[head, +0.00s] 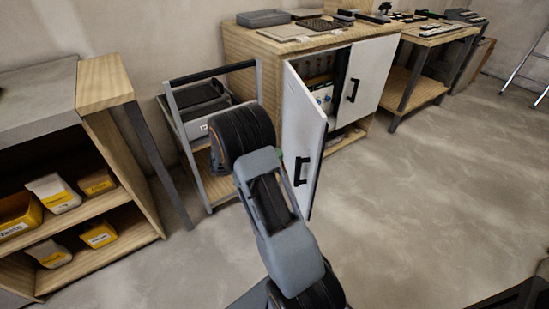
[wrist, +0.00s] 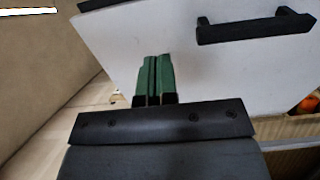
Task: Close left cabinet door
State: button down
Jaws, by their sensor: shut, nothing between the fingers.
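The left cabinet door (head: 301,133) is white with a black handle (head: 302,170) and stands open, swung out from the wooden cabinet (head: 262,58). The black handle (wrist: 255,26) is to the right of the fingers. The right cabinet door (head: 372,77) is shut.
A grey-framed cart (head: 182,133) with black bins stands left of the cabinet. A wooden shelf unit (head: 120,165) with yellow bins is at the far left. A wooden workbench (head: 428,85) stands right of the cabinet. The concrete floor (head: 420,190) at the right is clear.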

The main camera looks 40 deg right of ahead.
aim_at(313, 149)
jog(key=b+x, duration=0.1)
jog(key=x, duration=0.9)
jog(key=shift+s+d, duration=0.15)
jog(key=shift+b, duration=0.3)
